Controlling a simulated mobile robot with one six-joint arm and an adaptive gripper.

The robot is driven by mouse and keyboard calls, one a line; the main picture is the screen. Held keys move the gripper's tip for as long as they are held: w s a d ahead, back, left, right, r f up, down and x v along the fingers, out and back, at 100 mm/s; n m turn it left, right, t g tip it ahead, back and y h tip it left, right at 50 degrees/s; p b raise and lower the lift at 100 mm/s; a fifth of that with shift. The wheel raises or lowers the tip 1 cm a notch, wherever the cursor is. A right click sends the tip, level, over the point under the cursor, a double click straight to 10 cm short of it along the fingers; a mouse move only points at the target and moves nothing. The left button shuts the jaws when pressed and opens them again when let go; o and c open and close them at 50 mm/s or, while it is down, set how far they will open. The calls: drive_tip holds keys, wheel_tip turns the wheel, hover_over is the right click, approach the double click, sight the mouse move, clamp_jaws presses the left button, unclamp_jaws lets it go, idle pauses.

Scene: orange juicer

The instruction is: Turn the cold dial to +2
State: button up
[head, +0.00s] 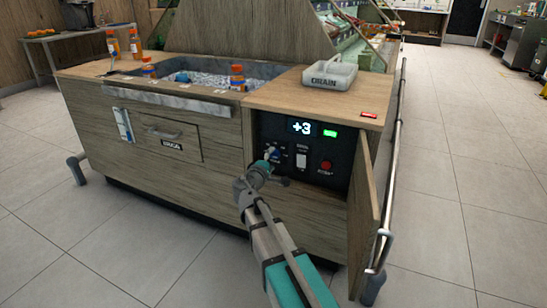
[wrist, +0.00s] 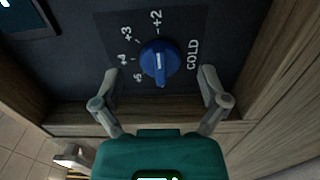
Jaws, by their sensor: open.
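The blue cold dial (wrist: 160,60) sits on a dark panel in the wrist view, with a white line running roughly up and down its face. Labels +2 (wrist: 157,19), +3, +4 and +5 curve around its upper left, and COLD stands at its right. My gripper (wrist: 159,74) is open, its fingers apart on either side of the dial's lower part; I cannot tell whether they touch it. In the head view my gripper (head: 268,158) reaches the panel's left side and partly hides the dial. The display (head: 300,127) reads +3.
A green light (head: 330,133), a white switch (head: 301,161) and a red button (head: 326,166) are on the same panel. The open wooden door (head: 366,210) stands to the right. A grey crate (head: 330,74) sits on the counter above. The floor in front is clear.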

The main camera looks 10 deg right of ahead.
drive_tip(key=v, duration=0.9)
drive_tip(key=shift+s+a, duration=0.2)
drive_tip(key=s+d+f+m+g+y+p, duration=0.2)
drive_tip(key=s+d+m+g+p, duration=0.55)
drive_tip(key=d+g+p, duration=0.2)
drive_tip(key=s+a+r+m+g+y+p, duration=0.2)
drive_tip(key=s+g+y+p, duration=0.15)
drive_tip(key=s+p, duration=0.2)
drive_tip(key=s+a+r+m+g+y+p, duration=0.1)
drive_tip(key=s+g+y+p, duration=0.1)
drive_tip(key=s+y+p, duration=0.35)
wheel_tip(320, 180, up, 38)
drive_tip(key=p, duration=3.7)
drive_tip(key=shift+s, duration=0.35)
drive_tip(key=shift+a, duration=0.1)
